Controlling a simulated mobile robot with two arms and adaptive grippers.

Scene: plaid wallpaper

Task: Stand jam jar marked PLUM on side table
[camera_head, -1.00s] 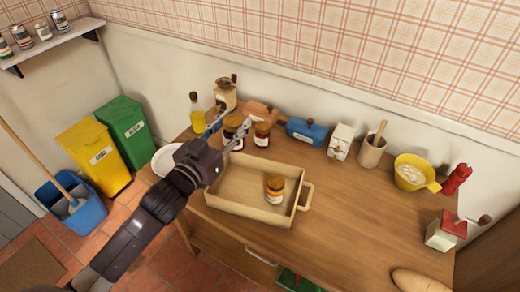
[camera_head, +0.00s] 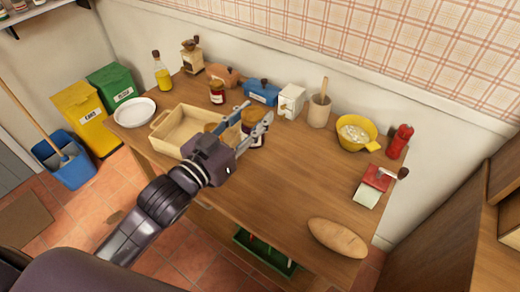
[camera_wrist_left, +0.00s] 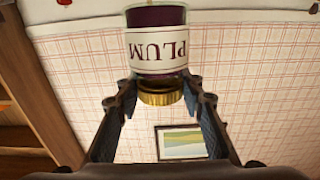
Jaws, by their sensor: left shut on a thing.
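The jam jar (camera_wrist_left: 157,45) is dark with a white label reading PLUM, upside down in the left wrist view, and a gold lid. My left gripper (camera_wrist_left: 159,88) is shut on it at the lid end. In the head view my left gripper (camera_head: 255,115) holds the jar (camera_head: 252,129), partly hidden by the fingers, over the wooden table right of the tray. I cannot make out a separate side table. My right gripper is not in view.
The wooden table (camera_head: 290,180) has clear room in its middle.

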